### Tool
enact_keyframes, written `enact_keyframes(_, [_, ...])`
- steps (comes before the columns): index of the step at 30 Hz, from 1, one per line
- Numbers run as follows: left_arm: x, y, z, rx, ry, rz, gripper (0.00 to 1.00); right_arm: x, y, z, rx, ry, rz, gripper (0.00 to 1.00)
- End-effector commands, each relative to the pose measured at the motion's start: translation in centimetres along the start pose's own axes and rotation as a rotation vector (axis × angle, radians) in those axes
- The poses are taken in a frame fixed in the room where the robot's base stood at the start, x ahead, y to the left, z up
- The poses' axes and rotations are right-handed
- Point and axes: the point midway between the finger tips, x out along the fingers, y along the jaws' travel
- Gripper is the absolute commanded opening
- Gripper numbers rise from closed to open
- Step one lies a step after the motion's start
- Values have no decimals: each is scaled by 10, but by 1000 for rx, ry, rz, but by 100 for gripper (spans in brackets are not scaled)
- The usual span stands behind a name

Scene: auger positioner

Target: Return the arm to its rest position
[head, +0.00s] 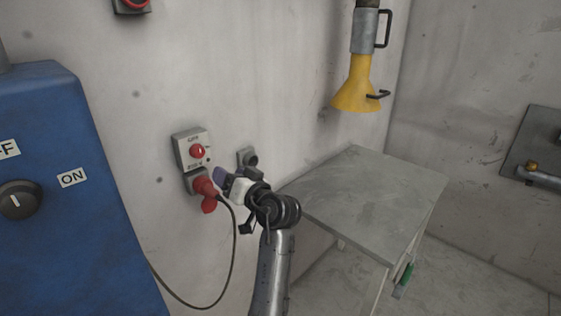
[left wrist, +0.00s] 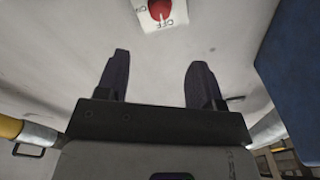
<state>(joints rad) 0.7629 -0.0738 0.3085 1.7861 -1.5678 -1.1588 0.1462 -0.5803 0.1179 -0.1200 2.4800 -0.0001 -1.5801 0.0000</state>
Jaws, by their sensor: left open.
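My left gripper (head: 221,181) is in front of the wall, just right of a red plug (head: 208,194) in the head view. In the left wrist view its two dark fingers (left wrist: 158,70) are spread apart with nothing between them. My left arm reaches up to it from the bottom of the head view. The red plug sits at a grey socket below a switch box with a red knob (head: 197,151). A red knob (left wrist: 160,9) marked OFF shows beyond the fingers in the left wrist view. My right gripper is not in view.
A blue cabinet (head: 75,220) with a black knob stands at the left. A dark cable (head: 233,250) hangs from the plug. A grey table (head: 365,200) stands right of my arm, with a yellow funnel-shaped spout (head: 357,88) above it.

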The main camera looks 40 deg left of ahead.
Motion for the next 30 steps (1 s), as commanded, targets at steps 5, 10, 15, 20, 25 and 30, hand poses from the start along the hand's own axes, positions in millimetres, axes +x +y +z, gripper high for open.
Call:
enact_keyframes(5, [0,0,0,0,0,0,61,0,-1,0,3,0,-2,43])
enact_keyframes(10, [0,4,8,24,-49,22,61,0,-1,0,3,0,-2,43])
enact_keyframes(15, [-7,24,21,-70,-162,243,61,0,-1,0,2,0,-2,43])
enact_keyframes(20, [-39,32,4,-221,-188,547,61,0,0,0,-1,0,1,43])
enact_keyframes(25, [-88,33,-10,-295,-133,850,61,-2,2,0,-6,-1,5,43])
enact_keyframes(30, [-157,38,27,-214,-80,1164,61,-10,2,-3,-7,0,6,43])
